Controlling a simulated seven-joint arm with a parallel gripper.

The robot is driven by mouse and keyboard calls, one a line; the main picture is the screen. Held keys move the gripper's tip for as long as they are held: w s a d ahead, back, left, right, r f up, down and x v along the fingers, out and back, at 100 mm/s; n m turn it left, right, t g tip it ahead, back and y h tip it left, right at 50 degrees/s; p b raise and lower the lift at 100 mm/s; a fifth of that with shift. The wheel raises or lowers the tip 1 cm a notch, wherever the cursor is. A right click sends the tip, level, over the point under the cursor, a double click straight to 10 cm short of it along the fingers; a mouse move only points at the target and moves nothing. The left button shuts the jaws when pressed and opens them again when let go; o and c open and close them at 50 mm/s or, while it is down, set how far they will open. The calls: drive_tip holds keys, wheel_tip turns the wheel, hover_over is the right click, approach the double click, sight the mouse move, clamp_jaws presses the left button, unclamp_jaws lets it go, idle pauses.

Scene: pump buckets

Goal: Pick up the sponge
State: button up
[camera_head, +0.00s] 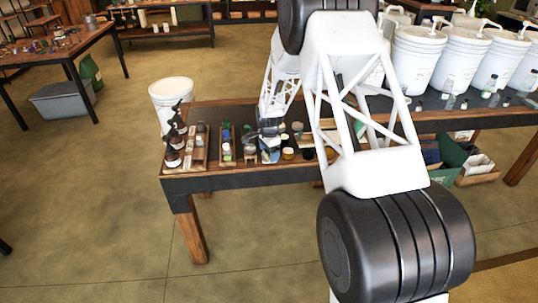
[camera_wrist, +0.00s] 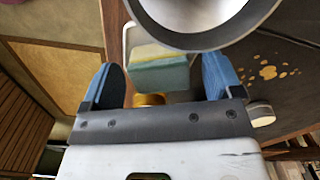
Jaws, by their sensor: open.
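The sponge (camera_wrist: 158,74) shows in the wrist view as a teal-green block with a yellow upper layer. It lies ahead of my gripper (camera_wrist: 161,66), in the gap between the two blue fingertips. The fingers stand apart, with visible space on both sides of the sponge, and I see no contact. In the head view my gripper (camera_head: 268,138) is low over the left part of the dark-topped wooden table (camera_head: 240,179). I cannot make out the sponge clearly there, among small items and my arm.
A large round rim (camera_wrist: 195,35) fills the top of the wrist view, close above the sponge. An amber round item (camera_wrist: 149,99) is just below it. Dark pump bottles (camera_head: 173,143) stand at the table's left end. White buckets (camera_head: 415,60) line the right.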

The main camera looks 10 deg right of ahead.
drive_tip(key=shift+f, duration=0.15)
idle(0.4)
drive_tip(key=c, duration=1.1)
drive_tip(key=shift+o, duration=0.2)
wheel_tip(320, 180, up, 2)
drive_tip(key=shift+s+r, duration=0.3)
drive_tip(key=shift+r, duration=0.55)
drive_tip(key=s+d+r, duration=0.1)
drive_tip(key=s, duration=1.4)
drive_tip(key=shift+s+r, duration=0.15)
drive_tip(key=shift+s, duration=0.05)
